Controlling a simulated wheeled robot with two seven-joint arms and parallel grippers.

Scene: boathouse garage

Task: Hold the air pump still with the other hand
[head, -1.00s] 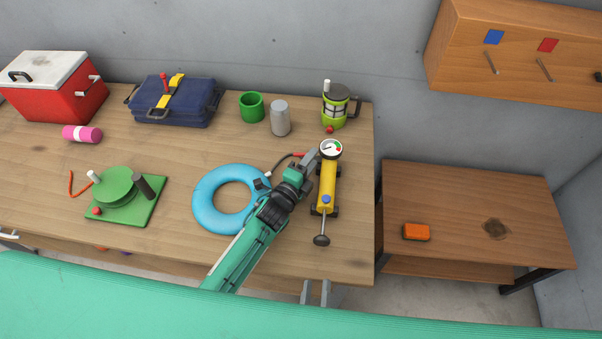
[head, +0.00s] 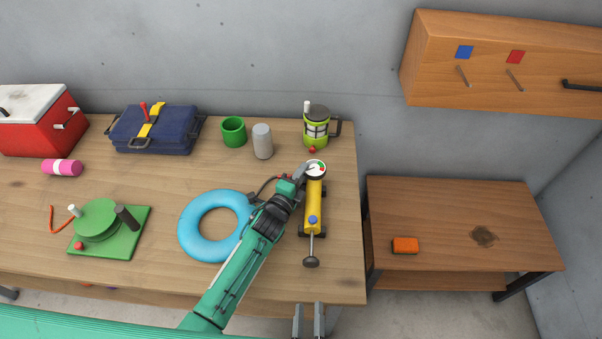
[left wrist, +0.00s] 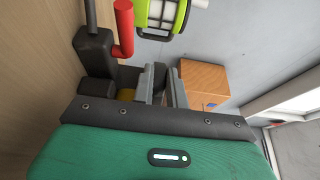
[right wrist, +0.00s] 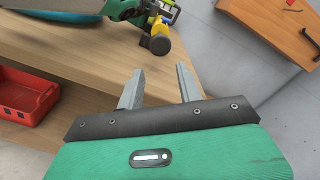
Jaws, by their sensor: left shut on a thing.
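The yellow air pump (head: 314,204) lies on the workbench near its right end, with a round gauge at the far end and a dark plunger handle at the near end. My left gripper (head: 303,171) reaches the gauge end and is shut on the pump there; its fingers (left wrist: 162,85) partly hide the grip. A dark block and red elbow (left wrist: 123,28) show beside them in the left wrist view. A blue swim ring (head: 190,230) lies left of the pump, a dark hose near its valve. My right gripper (head: 309,320) is open and empty at the bench's front edge.
A green lantern (head: 316,130), grey cylinder (head: 262,141) and green cup (head: 233,131) stand behind the pump. A green reel (head: 97,222) lies left. A lower table (head: 450,215) is to the right. A red crate (right wrist: 25,95) sits below the bench.

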